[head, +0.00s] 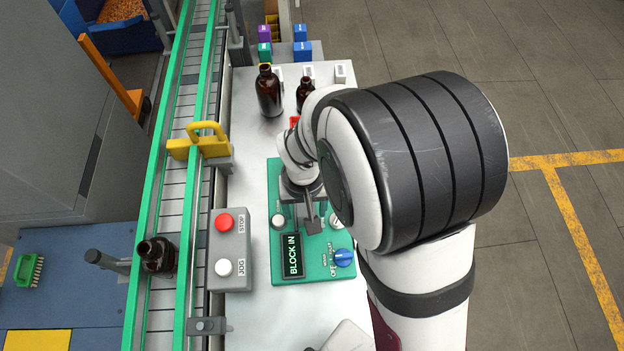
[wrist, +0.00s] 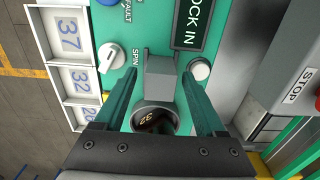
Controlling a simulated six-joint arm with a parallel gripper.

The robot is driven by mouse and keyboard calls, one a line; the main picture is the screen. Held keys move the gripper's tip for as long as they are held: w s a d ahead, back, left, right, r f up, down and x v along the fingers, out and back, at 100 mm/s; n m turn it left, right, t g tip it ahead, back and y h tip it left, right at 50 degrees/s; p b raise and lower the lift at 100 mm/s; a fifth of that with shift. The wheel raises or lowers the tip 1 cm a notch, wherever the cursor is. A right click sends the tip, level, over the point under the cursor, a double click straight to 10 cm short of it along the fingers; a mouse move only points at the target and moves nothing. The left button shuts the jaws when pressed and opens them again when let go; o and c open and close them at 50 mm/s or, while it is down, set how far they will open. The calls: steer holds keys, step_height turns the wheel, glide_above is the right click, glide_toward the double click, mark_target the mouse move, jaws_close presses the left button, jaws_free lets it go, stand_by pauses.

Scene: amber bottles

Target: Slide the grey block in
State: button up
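The grey block (wrist: 160,78) sits on a green panel (wrist: 140,30) in the wrist view, between a white button and a white knob. Behind it, on the gripper's side, is a round opening (wrist: 157,119) with a dark disc reading 32. My gripper (wrist: 159,76) is open, its two green fingers on either side of the block, with narrow gaps showing. Whether they touch it is unclear. In the head view my gripper (head: 303,190) is over the panel, mostly hidden by my arm; the grey block (head: 313,227) shows just in front. The panel's display (head: 292,255) reads BLOCK IN.
A white button (head: 278,220), white knob (head: 337,220) and blue knob (head: 343,257) stand close around the block. A STOP/JOG box (head: 232,249) is left, beside the conveyor (head: 170,210). Amber bottles (head: 269,92) stand behind. Numbered cards (wrist: 75,80) line the panel.

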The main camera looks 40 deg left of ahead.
jaws_close()
stand_by(1.2)
